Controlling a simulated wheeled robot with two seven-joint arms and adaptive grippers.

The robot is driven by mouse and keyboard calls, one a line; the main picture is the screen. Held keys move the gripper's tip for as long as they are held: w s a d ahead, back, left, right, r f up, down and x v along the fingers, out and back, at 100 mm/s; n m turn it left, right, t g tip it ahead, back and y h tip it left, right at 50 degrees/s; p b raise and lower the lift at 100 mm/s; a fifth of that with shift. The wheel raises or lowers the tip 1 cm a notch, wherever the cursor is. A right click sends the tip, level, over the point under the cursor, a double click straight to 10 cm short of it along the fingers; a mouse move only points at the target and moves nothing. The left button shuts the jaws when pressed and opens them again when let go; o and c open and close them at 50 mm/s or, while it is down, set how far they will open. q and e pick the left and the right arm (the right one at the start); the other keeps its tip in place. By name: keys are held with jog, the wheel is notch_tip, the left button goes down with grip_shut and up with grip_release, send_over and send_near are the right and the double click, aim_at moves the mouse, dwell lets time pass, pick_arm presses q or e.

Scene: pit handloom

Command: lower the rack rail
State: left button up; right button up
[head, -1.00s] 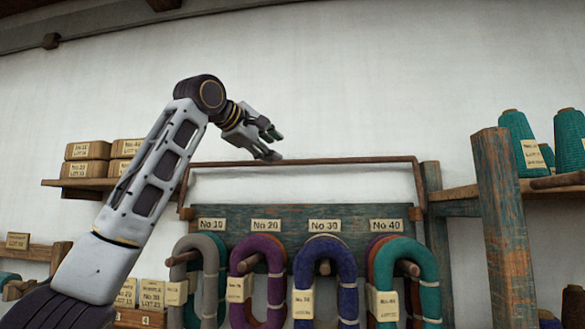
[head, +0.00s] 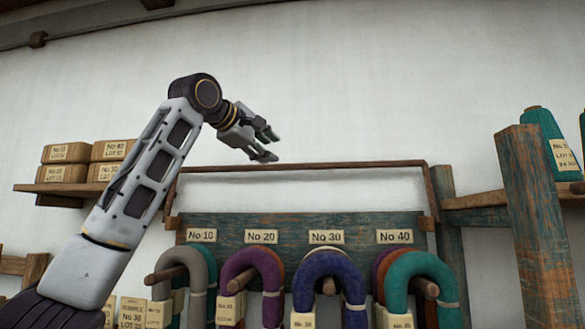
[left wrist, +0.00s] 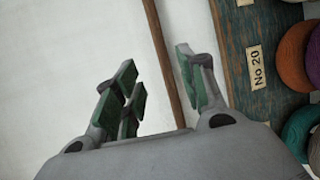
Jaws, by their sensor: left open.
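The rack rail (head: 330,165) is a thin brown bar. It stands raised above the blue-green rack board (head: 290,228), with a side arm going down at each end. My left gripper (head: 270,145) is open and empty, just above the rail's left half in the head view, with no clear contact. In the left wrist view the rail (left wrist: 165,60) runs slantwise between the open fingers of my left gripper (left wrist: 157,64). How far it lies beyond the fingertips I cannot tell. My right gripper is not in view.
A weathered post (head: 540,220) stands at the right near a shelf with a teal cone (head: 550,140). Stacked boxes (head: 68,153) sit on the left shelf. The white wall above is clear.

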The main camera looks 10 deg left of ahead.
aim_at(291, 165)
pick_arm(q)
jog(key=p+x, duration=0.3)
jog(key=x, duration=0.6)
jog(key=shift+w+f, duration=0.1)
jog(key=shift+w, duration=0.15)
jog(key=shift+p+x, duration=1.05)
jog(key=shift+x, duration=0.8)
jog(key=shift+w+d+f, duration=0.1)
jog(key=shift+w, duration=0.25)
grip_shut()
